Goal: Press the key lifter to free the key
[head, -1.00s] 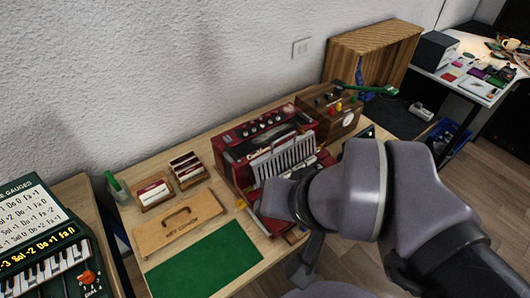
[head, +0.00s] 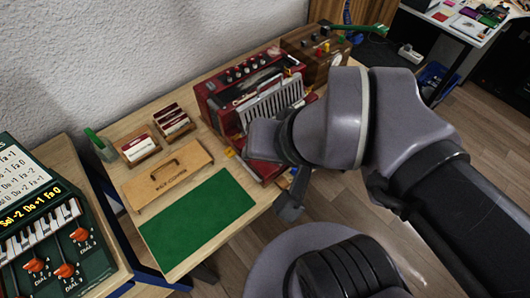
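A red accordion-like piano action (head: 250,95) stands on the wooden table against the wall, with a pale grille of keys (head: 270,104) on its front. My arm reaches from the right across its front side. The end of my arm, toward my gripper (head: 268,140), is at the lower front of the red action. A small yellow part (head: 229,153) shows at the left of the action's base. I cannot make out the key lifter or which key it holds.
A wooden key-cover board (head: 167,176) and a green mat (head: 197,222) lie left of the action. Two card boxes (head: 136,147) stand behind them. A wooden box with knobs (head: 318,52) is at the right.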

